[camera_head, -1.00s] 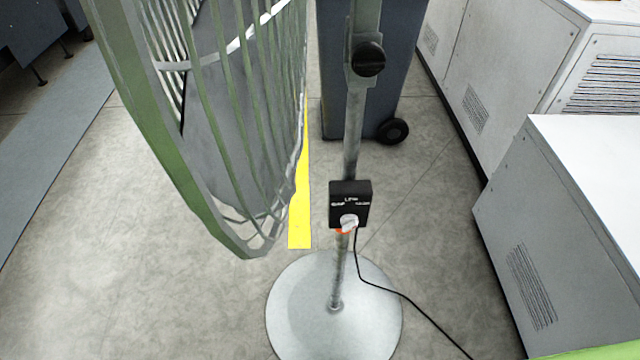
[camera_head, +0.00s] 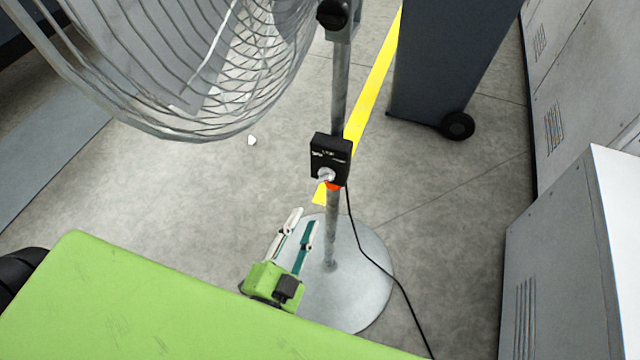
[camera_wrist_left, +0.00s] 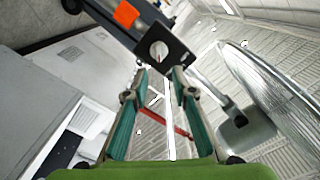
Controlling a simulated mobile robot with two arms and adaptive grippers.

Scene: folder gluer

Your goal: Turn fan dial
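The fan dial (camera_head: 325,175) is a small pale knob on the front of a black control box (camera_head: 331,150) fixed to the fan's grey pole. My left gripper (camera_head: 305,215) is just below and slightly left of the box in the head view, with its fingers pointing up towards it. The fingers are apart and nothing is between them. In the left wrist view the dial (camera_wrist_left: 158,51) shows ahead of the open fingertips (camera_wrist_left: 158,72), apart from them. An orange patch shows by the box. My right gripper is not in view.
The fan's wire cage (camera_head: 190,75) hangs at the upper left. Its round base (camera_head: 350,290) stands on the floor, with a black cable (camera_head: 385,270) running from the box. A dark bin (camera_head: 440,70) and grey cabinets (camera_head: 565,265) stand at the right.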

